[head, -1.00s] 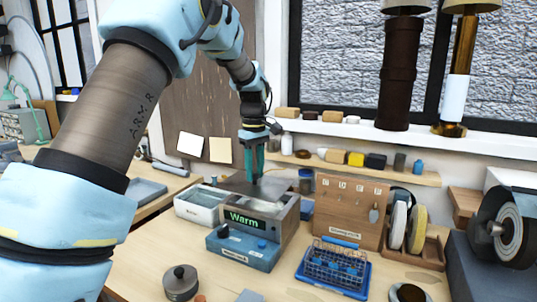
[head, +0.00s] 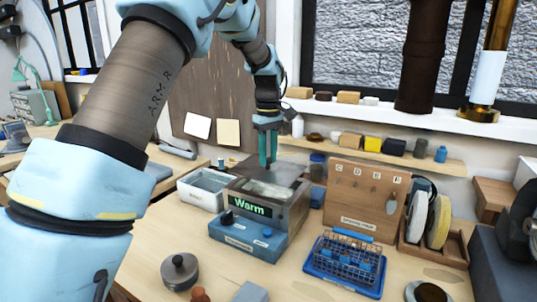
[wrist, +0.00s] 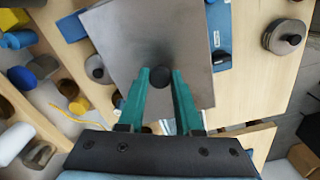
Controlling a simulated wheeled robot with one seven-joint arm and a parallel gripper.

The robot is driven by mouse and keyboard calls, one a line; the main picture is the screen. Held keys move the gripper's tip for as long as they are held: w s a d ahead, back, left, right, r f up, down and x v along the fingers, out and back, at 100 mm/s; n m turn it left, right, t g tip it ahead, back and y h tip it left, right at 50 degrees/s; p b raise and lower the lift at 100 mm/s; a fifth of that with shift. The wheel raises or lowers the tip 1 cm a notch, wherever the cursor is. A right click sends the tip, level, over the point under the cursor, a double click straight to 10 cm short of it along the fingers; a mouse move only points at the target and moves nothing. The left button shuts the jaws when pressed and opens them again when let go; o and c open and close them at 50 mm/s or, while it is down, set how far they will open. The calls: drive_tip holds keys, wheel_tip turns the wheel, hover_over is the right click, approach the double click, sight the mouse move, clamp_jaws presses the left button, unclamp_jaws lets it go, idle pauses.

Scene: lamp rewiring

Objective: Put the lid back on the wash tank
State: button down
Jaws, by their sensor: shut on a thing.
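The wash tank (head: 243,240) is a blue-based box with a grey metal upper part and a lit "Warm" display. It stands on the bench, and part of its open top shows at the front. The lid (head: 290,172) is a flat grey metal plate at the back of the tank's top. In the wrist view the lid (wrist: 118,45) lies below the fingers, turned a little, with a black knob (wrist: 161,76). My gripper (head: 268,162) is shut on this knob. The tank is mostly hidden under the lid in the wrist view. I cannot tell the exact gap between lid and rim.
A white tray (head: 198,197) stands close to the tank's left. A blue wire basket (head: 345,262) and a wooden hook board (head: 365,185) are to its right. A round knobbed pot (head: 180,273) stands in front. Some bare bench shows between pot and basket.

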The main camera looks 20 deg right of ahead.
sight(269, 165)
drive_tip(key=shift+b, duration=0.55)
drive_tip(key=shift+s+f, duration=0.1)
drive_tip(key=shift+f, duration=0.05)
drive_tip(key=shift+f+b, duration=1.25)
drive_tip(key=shift+f, duration=0.6)
drive_tip(key=shift+f, duration=0.3)
drive_tip(key=c, duration=0.5)
unclamp_jaws()
